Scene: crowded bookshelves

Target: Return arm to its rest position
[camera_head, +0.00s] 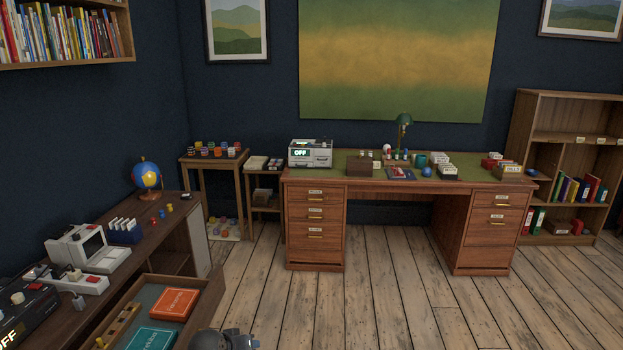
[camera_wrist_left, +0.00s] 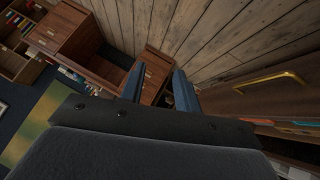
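My left gripper (camera_wrist_left: 160,88) shows in the left wrist view. Its two blue-grey fingers stand apart with nothing between them, over a background of wooden furniture and floor. In the head view a dark grey part of my own arm shows at the bottom edge, just right of the open drawer (camera_head: 208,312); the fingers cannot be made out there. In the wrist view a wooden front with a brass handle (camera_wrist_left: 268,80) is close on the right, apart from the fingers. My right gripper is in neither view.
The open drawer holds an orange book (camera_head: 174,303) and a teal book (camera_head: 152,339). The side desk (camera_head: 165,218) carries a globe (camera_head: 147,175) and a grey machine (camera_head: 88,250). A large desk (camera_head: 316,232) stands at the back. The plank floor (camera_head: 385,290) between is clear.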

